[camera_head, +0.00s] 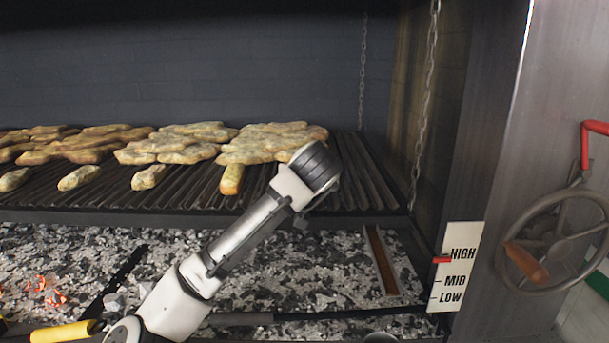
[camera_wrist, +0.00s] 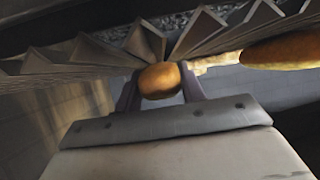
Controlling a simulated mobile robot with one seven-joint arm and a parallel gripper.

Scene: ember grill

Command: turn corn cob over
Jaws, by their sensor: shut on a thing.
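In the wrist view, my gripper (camera_wrist: 157,88) has its two dark fingers closed on either side of a rounded golden-brown piece, which I take for the corn cob (camera_wrist: 159,80). It is seen nearly end-on, close to the grate's ridges. In the head view, the end of my arm reaches over the right part of the grill grate (camera_head: 365,180). My fingers and the held cob are hidden there behind my wrist. A yellow elongated piece (camera_head: 232,179) lies on the grate just left of my wrist. Whether the held cob is raised or touching the grate, I cannot tell.
Several browned pieces (camera_head: 180,145) lie crowded on the grate, with smaller ones along its front. Another golden piece (camera_wrist: 283,50) is at the right of the wrist view. Grey coals (camera_head: 300,260) lie below. The grate's right end is clear. A handwheel (camera_head: 550,235) stands right.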

